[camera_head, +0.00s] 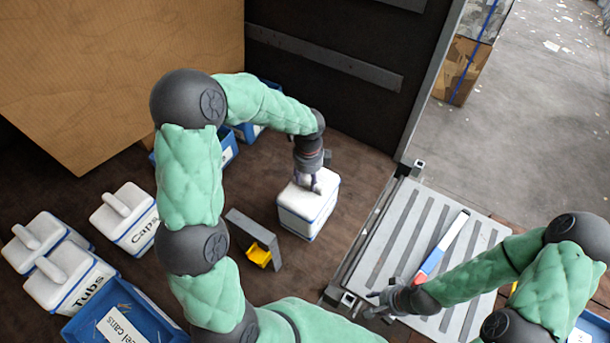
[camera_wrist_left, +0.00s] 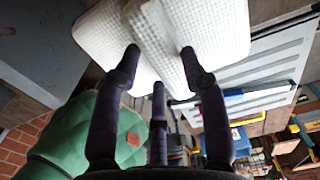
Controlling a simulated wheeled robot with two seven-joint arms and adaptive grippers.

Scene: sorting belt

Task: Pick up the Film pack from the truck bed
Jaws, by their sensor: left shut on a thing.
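My left gripper (camera_head: 308,182) is shut on the handle of a white lidded box (camera_head: 306,212) with a blue band, on the brown truck bed (camera_head: 350,185). No label shows on this box, so I cannot read whether it is the Film pack. The left wrist view shows the fingers (camera_wrist_left: 160,55) closed around the handle, with the white lid (camera_wrist_left: 222,28) behind it. I cannot tell if the box is just lifted or still resting. My right gripper (camera_head: 376,301) is empty with its fingers apart, low near the grey ramp plate (camera_head: 385,235).
White boxes marked Tubs (camera_head: 72,277) and Caps (camera_head: 128,218) stand at the left, with a blue crate (camera_head: 125,310) in front. A grey bracket (camera_head: 252,237) with a yellow piece (camera_head: 259,255) lies left of the held box. A dark wall (camera_head: 330,75) rises behind.

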